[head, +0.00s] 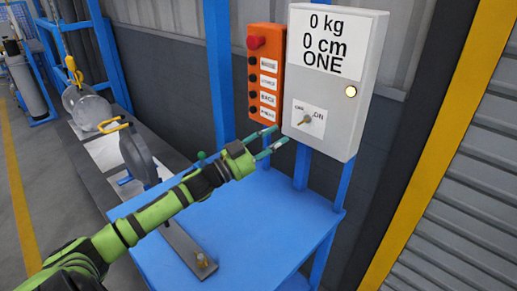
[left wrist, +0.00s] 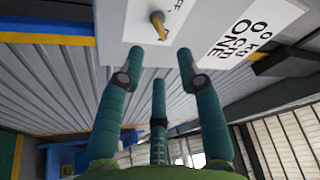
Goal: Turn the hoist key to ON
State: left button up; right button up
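The hoist key (head: 305,120) is a small brass-coloured key on a white label on the front of the grey control box (head: 349,62). "ON" is printed to its upper right, with another, barely legible word to its upper left. I cannot tell its exact setting. My left gripper (head: 282,138) is just left of and below the key, its teal fingers spread and empty. In the left wrist view the key (left wrist: 158,25) stands out from the panel beyond the spread fingertips (left wrist: 160,68), apart from them. My right gripper is not in view.
An orange button box (head: 265,75) with a red knob hangs left of the control box. A round lamp (head: 351,91) glows on the control box, whose display reads 0 kg, 0 cm, ONE. A blue table (head: 270,215) lies below. A shutter (head: 455,215) stands right.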

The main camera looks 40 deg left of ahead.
pick_arm(q)
jog(key=shift+v, duration=2.4)
